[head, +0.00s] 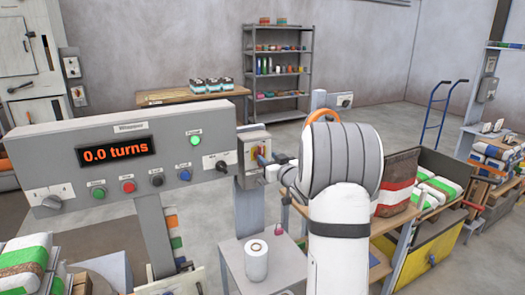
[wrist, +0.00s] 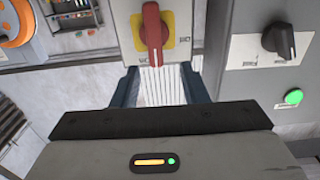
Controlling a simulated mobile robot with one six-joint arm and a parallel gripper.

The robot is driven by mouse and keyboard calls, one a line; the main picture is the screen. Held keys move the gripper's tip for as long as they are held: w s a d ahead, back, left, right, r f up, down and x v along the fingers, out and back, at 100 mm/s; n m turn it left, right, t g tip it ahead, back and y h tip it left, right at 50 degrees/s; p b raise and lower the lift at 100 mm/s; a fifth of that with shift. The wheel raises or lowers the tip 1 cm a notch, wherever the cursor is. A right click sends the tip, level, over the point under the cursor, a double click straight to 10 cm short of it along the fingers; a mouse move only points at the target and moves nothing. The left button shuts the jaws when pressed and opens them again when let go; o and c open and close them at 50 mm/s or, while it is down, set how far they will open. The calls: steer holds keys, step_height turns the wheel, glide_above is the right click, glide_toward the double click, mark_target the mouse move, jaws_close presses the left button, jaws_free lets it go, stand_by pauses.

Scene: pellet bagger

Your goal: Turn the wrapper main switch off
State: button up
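The wrapper main switch is a red rotary handle (wrist: 153,30) on a yellow plate, on a pale box. The handle stands about vertical in the wrist view. In the head view the switch box (head: 251,140) is at the right end of the grey Wrapper panel (head: 55,143), partly hidden by my gripper (head: 272,166). In the wrist view my gripper (wrist: 163,88) is open, its two dark fingers spread just below the red handle. Nothing shows between the fingers but a pale ribbed surface behind. I cannot tell whether a finger touches the box.
The panel's display (head: 115,151) reads 0.0 turns and its green lamp (head: 196,140) is lit. A black knob (wrist: 285,40) is close by on the panel. A small table with a white roll (head: 256,262) stands below. Filled sacks (head: 436,190) are at the right.

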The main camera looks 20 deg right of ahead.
mark_target(262, 152)
steer(key=w+p, duration=0.1)
steer(key=w, duration=0.5)
steer(key=shift+d, duration=0.1)
steer(key=shift+c, duration=0.2)
